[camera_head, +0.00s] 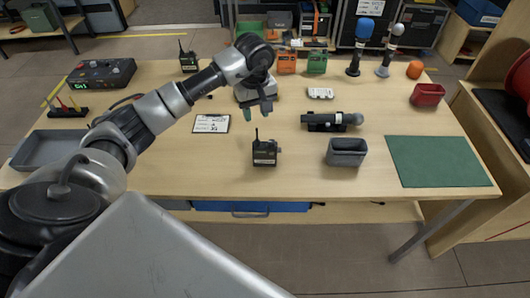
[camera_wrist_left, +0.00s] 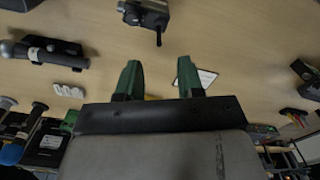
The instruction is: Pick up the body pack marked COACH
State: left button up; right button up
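A black body pack (camera_head: 265,153) with a short antenna and a pale label stands near the table's front middle; the label is too small to read. It also shows at the top of the left wrist view (camera_wrist_left: 146,12). A second black body pack (camera_head: 188,62) with an antenna stands at the back left; its marking is unreadable too. My left gripper (camera_head: 258,109) is above the table, behind the front body pack and apart from it. In the left wrist view its green fingers (camera_wrist_left: 158,80) are spread with nothing between them. My right gripper is not in view.
A labelled card (camera_head: 211,123) lies left of my left gripper. A microphone on a black stand (camera_head: 326,122) and a grey bin (camera_head: 346,152) are to the right. A green mat (camera_head: 438,161) covers the right front. The table's front left is partly hidden by my arm.

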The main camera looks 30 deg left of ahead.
aim_at(257, 129)
pick_arm(q)
notch_tip(257, 129, down, 3)
jog(key=shift+r, duration=0.1)
jog(key=shift+f+p, duration=0.35)
jog(key=shift+p, duration=0.15)
notch_tip(257, 129, down, 4)
jog(key=shift+s+d+r+p, duration=0.1)
jog(key=shift+d+r+p, duration=0.1)
jog(key=shift+p, duration=0.6)
jog(key=shift+a+f, duration=0.1)
jog(key=shift+f, duration=0.35)
grip_shut()
